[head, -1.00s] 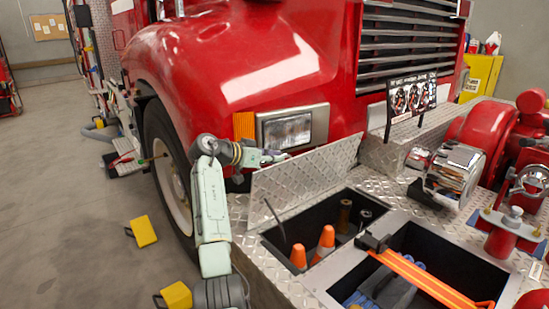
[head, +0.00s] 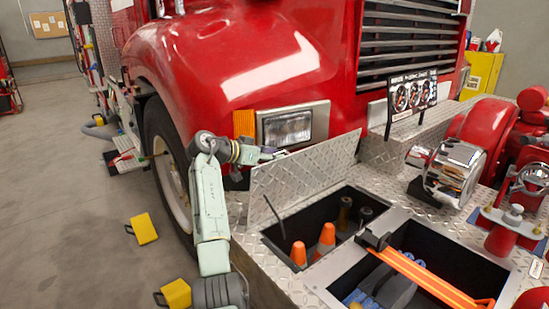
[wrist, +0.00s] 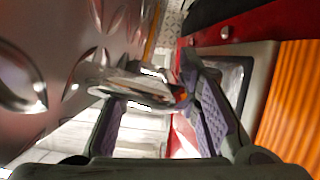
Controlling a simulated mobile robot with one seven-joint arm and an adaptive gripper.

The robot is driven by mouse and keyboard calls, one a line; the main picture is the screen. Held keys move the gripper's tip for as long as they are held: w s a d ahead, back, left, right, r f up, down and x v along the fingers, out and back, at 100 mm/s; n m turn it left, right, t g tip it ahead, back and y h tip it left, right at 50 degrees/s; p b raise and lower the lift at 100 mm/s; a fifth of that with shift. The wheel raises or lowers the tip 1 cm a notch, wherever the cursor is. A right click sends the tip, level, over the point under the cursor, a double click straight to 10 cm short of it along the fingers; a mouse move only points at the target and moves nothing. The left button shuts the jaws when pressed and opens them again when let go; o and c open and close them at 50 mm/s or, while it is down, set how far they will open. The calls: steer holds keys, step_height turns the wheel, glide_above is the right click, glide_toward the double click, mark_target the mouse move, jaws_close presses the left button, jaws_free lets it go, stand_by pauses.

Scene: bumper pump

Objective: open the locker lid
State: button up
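The locker lid (head: 305,178) is a diamond-plate panel standing raised, near upright, at the back edge of an open locker compartment (head: 340,205). Two orange cones show inside the compartment, and a thin dark strut stands at its left end. My gripper (head: 278,153) is behind the lid's upper left edge, partly hidden by it. In the wrist view, the fingers of my gripper (wrist: 160,118) are spread apart, with a shiny metal piece (wrist: 140,88), perhaps a handle or latch, at their tips. The lid's plate (wrist: 60,70) fills the left side; I cannot tell whether the fingers touch it.
The red truck's fender and headlight (head: 288,128) are close behind my gripper. A second open bay with an orange strap (head: 425,278) is at the right, near a gauge panel (head: 412,97) and chrome fittings. Yellow blocks (head: 143,228) lie on the floor at left.

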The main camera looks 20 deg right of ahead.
steer(key=v, duration=1.1)
steer(key=shift+a, duration=0.25)
